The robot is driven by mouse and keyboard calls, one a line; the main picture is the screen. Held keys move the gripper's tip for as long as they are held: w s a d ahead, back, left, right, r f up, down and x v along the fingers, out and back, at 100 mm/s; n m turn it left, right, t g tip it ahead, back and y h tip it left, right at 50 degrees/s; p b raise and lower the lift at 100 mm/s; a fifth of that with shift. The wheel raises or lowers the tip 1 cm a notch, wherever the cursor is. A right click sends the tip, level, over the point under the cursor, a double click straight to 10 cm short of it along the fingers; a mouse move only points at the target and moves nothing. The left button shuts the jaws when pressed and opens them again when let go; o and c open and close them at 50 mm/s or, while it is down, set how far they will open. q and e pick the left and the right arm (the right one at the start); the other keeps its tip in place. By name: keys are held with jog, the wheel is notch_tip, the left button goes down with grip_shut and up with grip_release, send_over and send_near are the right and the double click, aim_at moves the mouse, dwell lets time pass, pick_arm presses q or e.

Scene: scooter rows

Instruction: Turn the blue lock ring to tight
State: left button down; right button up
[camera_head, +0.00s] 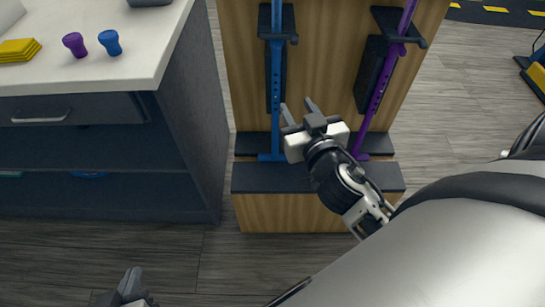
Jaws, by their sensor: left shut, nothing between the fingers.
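A blue scooter (276,70) stands upright in the left bay of a wooden rack. A small blue collar (278,37) sits on its stem near the black holder; I cannot tell for sure whether this is the lock ring or how it is turned. My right gripper (297,104) is open and empty, just right of the lower blue stem and apart from the collar. My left gripper (132,274) is shut and empty at the bottom edge, low and left of the rack, far from the scooter.
A purple scooter (378,92) stands in the right bay, behind my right arm. At left is a counter (150,60) with a purple grip (75,44), a blue grip (110,42) and yellow cloths (18,50). Floor (230,265) is clear in front of the rack.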

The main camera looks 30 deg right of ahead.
jog(key=s+a+f+n+g+y+p, duration=0.3)
jog(key=s+a+f+n+g+y, duration=0.1)
jog(key=a+f, duration=0.6)
jog(key=shift+s+a+f+g+y, duration=0.25)
jog(key=shift+s+f+g+y, duration=0.25)
jog(key=shift+s+f+y, duration=0.75)
jog(key=shift+s+r+h, duration=0.25)
jog(key=shift+r, duration=0.1)
